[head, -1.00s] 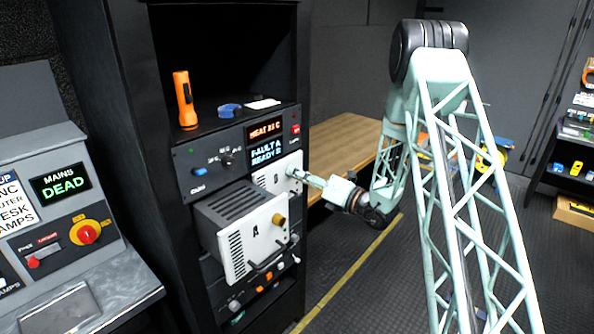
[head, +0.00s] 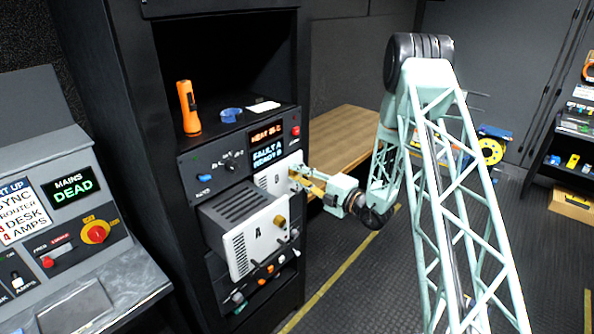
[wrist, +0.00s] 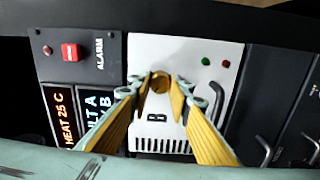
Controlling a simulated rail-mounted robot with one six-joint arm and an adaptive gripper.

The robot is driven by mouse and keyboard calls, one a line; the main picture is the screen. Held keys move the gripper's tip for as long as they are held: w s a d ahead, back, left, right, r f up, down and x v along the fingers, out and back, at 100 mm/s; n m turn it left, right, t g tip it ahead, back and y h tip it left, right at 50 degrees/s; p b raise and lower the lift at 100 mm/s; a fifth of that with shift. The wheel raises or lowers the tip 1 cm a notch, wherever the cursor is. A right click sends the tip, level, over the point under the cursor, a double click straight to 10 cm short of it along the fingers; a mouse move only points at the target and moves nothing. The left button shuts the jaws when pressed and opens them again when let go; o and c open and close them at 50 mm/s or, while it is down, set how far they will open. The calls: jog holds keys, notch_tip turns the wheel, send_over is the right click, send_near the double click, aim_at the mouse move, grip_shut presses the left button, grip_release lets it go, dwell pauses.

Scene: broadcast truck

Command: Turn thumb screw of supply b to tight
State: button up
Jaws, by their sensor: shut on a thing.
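Supply B is the white panel marked B (wrist: 195,52), set flush in the rack; it also shows in the head view (head: 268,180), partly hidden by supply A. Its brass thumb screw (wrist: 160,80) sits above the letter B in the wrist view. My gripper (wrist: 161,92) has its yellow fingers at both sides of the thumb screw and is shut on it. In the head view my gripper (head: 298,178) reaches the panel from the right. The turn angle of the screw cannot be told.
Supply A (head: 258,240) sticks out of the rack just left of and below my gripper. A metal handle (wrist: 216,105) and two small lamps lie beside the screw. An orange torch (head: 188,108) stands on the shelf above. A wooden bench (head: 345,138) is behind.

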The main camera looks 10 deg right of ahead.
jog(key=m+p, duration=0.4)
jog(key=m, duration=0.2)
jog(key=shift+r, duration=0.15)
jog(key=shift+m+p, duration=1.2)
jog(key=shift+m, duration=1.5)
jog(key=o, duration=0.8)
jog(key=shift+o, duration=0.2)
jog(key=shift+d, duration=0.1)
jog(key=v, duration=1.2)
